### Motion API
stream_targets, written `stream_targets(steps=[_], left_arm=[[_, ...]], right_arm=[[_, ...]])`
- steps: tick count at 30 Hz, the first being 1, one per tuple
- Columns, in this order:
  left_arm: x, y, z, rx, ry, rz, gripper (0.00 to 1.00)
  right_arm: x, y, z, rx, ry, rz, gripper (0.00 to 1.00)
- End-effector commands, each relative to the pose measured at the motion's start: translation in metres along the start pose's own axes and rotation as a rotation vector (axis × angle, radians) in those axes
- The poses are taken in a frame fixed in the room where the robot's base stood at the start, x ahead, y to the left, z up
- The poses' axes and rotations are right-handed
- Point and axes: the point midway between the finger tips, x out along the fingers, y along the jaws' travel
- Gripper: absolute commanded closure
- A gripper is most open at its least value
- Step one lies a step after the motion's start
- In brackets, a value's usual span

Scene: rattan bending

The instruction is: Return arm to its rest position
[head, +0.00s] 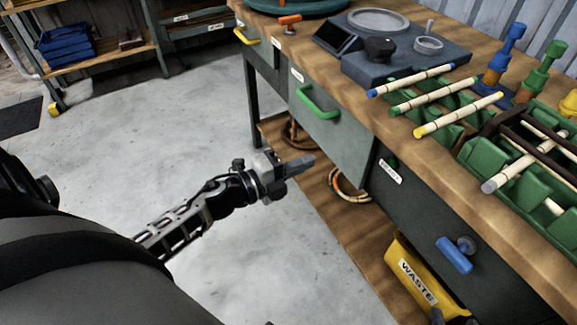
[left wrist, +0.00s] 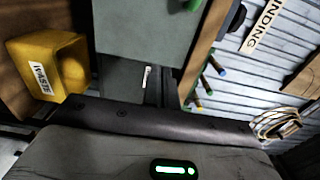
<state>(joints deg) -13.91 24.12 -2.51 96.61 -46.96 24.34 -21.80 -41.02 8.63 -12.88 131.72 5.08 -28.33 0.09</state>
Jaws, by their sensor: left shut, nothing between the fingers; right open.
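My left arm comes in from the left in the head view. Its gripper (head: 300,163) is shut and empty. It hangs over the grey floor, in front of the workbench and below the green drawer handle (head: 317,102). In the picture its fingers point right, toward the bench drawers. I see no contact with the bench, but the exact gap is hard to tell. My right gripper cannot be made out in the head view. The left wrist view shows a yellow waste bin (left wrist: 50,70) and a grey-green drawer front (left wrist: 140,30).
The wooden workbench (head: 320,60) fills the right side, with rattan sticks (head: 458,115) in green holders and a grey device (head: 385,50). A yellow waste bin (head: 418,282) stands below on the lower shelf. Rattan coils (head: 347,187) lie there too.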

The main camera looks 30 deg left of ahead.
Motion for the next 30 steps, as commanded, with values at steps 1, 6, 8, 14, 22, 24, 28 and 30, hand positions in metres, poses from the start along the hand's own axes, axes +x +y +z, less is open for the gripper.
stream_targets(steps=[1,6,8,14,22,24,28,30], left_arm=[[-0.009,0.001,0.000,0.000,0.000,0.002,1.00],[-0.025,0.000,0.000,-0.001,0.000,0.000,1.00],[-0.027,0.000,0.000,0.000,0.000,0.000,1.00],[-0.028,-0.002,-0.001,-0.013,-0.005,-0.001,1.00],[-0.049,-0.037,-0.051,-0.803,-0.328,0.040,1.00],[-0.061,-0.037,-0.078,-1.094,-0.434,0.096,1.00],[-0.078,-0.037,-0.130,-1.507,-0.568,0.217,1.00],[-0.083,-0.036,-0.147,-1.620,-0.602,0.262,1.00]], right_arm=[[0.000,0.000,0.000,0.000,0.001,0.000,0.53],[-0.001,0.000,0.000,0.000,0.000,0.000,0.53],[-0.001,0.000,0.000,0.001,0.000,0.000,0.53],[-0.002,-0.001,-0.001,0.001,-0.003,-0.001,0.53],[-0.020,-0.004,-0.028,0.002,-0.054,0.013,0.53],[-0.024,-0.003,-0.035,0.000,-0.068,0.019,0.53],[-0.028,-0.002,-0.041,-0.003,-0.085,0.027,0.53],[-0.028,-0.001,-0.040,-0.003,-0.090,0.030,0.53]])
